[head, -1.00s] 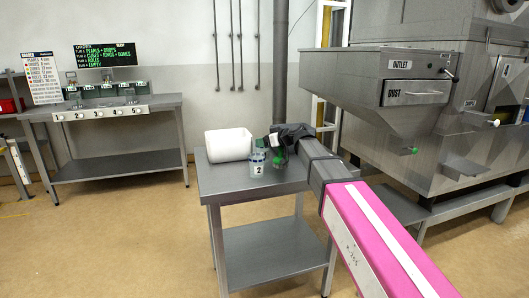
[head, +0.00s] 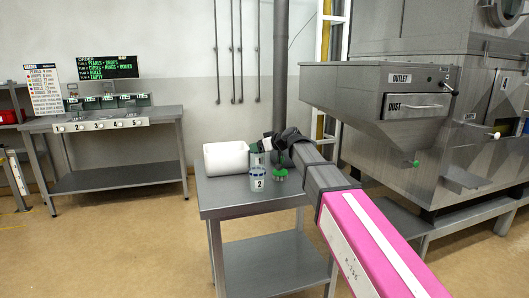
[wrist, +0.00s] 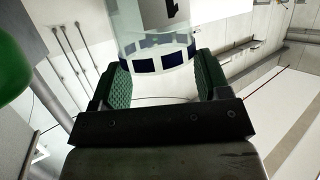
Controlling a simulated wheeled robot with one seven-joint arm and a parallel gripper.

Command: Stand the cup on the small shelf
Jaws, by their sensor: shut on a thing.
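My gripper (head: 268,150) is shut on a clear cup (wrist: 155,48) with a band of dark blue squares and a "1" label, seen in the wrist view between the green finger pads. In the head view my gripper is over the near metal table, and the held cup is hard to make out there. A second cup (head: 258,184), labelled "2", stands on the table just below my gripper. A small metal ledge (head: 464,178) juts from the machine at right; I cannot tell whether it is the small shelf.
The outlet hood (head: 385,100) overhangs at right. A bench (head: 118,177) with numbered bins stands at far left. Open floor lies between the tables.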

